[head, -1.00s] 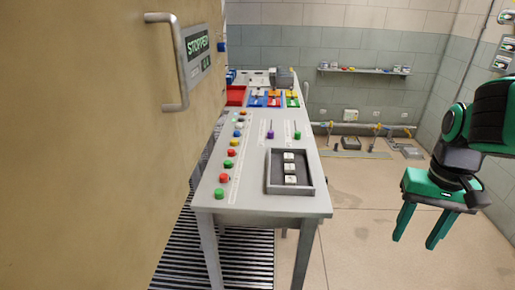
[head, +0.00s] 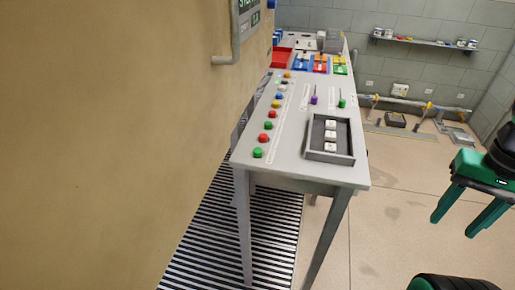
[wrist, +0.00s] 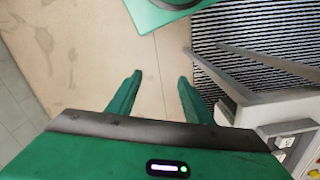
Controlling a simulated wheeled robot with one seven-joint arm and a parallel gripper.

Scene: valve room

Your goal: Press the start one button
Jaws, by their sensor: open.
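A row of coloured buttons runs along the left edge of the grey table (head: 290,160). A green button (head: 258,153) is nearest, then a red button (head: 264,139), a second green button (head: 268,125) and a second red button (head: 270,115). Yellow, blue and other small ones follow further back. Their labels are too small to read, so I cannot tell which is start one. My gripper (head: 457,219) is open and empty, right of the table and well apart from the buttons. The wrist view shows its two fingers (wrist: 160,80) spread over bare floor.
A tray (head: 330,155) with white blocks lies on the table's right side; purple and green levers stand behind it. Red, blue, orange and green bins are at the back. A tan panel (head: 120,150) fills the left, close to the table. Floor (head: 400,220) at right is clear.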

